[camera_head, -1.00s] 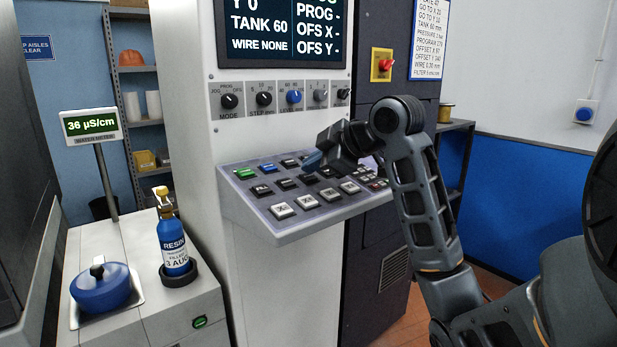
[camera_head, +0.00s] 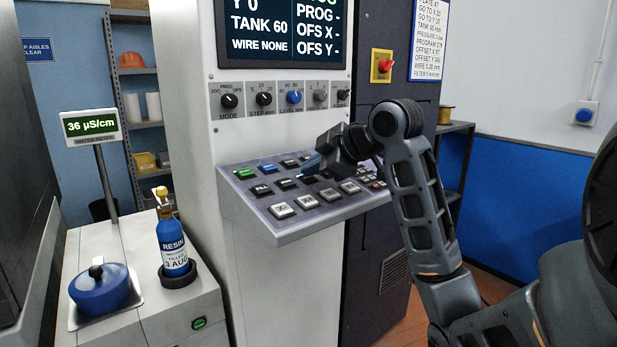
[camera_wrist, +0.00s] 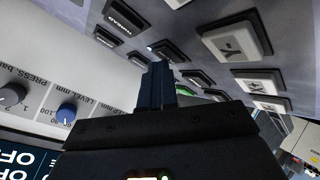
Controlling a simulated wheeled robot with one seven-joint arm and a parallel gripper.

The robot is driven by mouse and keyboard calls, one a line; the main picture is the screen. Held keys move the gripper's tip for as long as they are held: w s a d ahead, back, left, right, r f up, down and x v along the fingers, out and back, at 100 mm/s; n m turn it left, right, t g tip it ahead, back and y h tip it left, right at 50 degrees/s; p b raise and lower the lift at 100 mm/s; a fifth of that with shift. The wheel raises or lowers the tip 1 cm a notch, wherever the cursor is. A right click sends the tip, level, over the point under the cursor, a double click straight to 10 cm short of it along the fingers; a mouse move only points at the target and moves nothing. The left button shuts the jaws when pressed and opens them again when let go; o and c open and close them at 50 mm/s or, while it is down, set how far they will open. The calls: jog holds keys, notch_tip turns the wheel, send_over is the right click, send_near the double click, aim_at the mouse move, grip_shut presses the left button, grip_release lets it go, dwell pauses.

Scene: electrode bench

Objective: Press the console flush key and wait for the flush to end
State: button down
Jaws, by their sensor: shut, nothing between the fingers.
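The console (camera_head: 325,218) has a sloped panel with rows of green, blue, black and white keys. In the wrist view my shut fingers (camera_wrist: 157,80) point at the panel between dark keys. A dark key marked THREAD (camera_wrist: 125,15) lies beyond to the left. The fingers hide what is under their tips; contact is unclear. The screen (camera_head: 285,30) reads TANK 60 and WIRE NONE.
Knobs (camera_head: 294,97) line the console above the keys. A red emergency knob (camera_head: 382,65) is on the dark cabinet. A blue resin bottle (camera_head: 174,245), a blue lidded pot (camera_head: 100,290) and a water meter reading 36 µS/cm (camera_head: 92,126) stand at left.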

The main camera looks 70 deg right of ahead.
jog(key=shift+s+r+p, duration=0.15)
jog(key=shift+r+p, duration=0.5)
jog(key=shift+r, duration=0.1)
jog(key=shift+a+r, duration=0.1)
jog(key=shift+r, duration=0.05)
jog(key=r+p, duration=0.2)
jog(key=r, duration=0.1)
jog(key=s+r+p, duration=0.1)
jog(key=p, duration=0.1)
jog(key=shift+a+r, duration=0.25)
jog(key=shift+r, duration=0.05)
dwell(0.6)
